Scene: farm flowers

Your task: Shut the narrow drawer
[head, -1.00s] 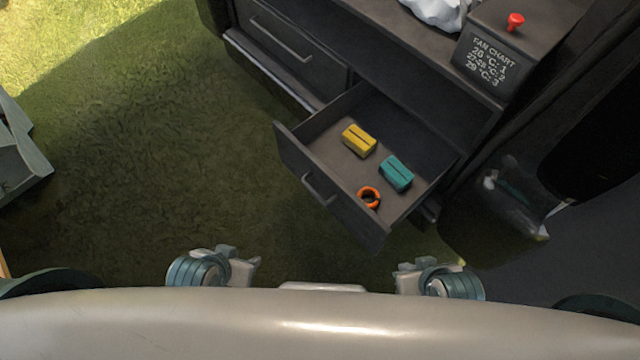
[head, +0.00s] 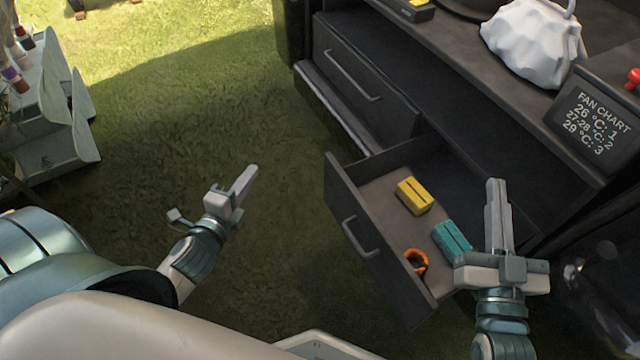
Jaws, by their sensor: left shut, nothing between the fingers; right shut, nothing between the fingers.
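The narrow drawer (head: 376,243) is pulled out of the dark cabinet, with a bar handle (head: 360,238) on its front. Inside it lie a yellow block (head: 414,195), a teal block (head: 451,237) and an orange ring (head: 416,262). My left gripper (head: 248,173) is shut and empty, over the grass to the left of the drawer front. My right gripper (head: 496,186) is shut and empty. It shows over the drawer's right side and hides part of that side; whether it touches the drawer I cannot tell.
A second, wider drawer (head: 362,85) beside it is closed. On the cabinet top are a white crumpled object (head: 534,42) and a fan chart box (head: 592,125) with a red knob. A grey shelf unit (head: 62,120) stands at the left. Grass between is clear.

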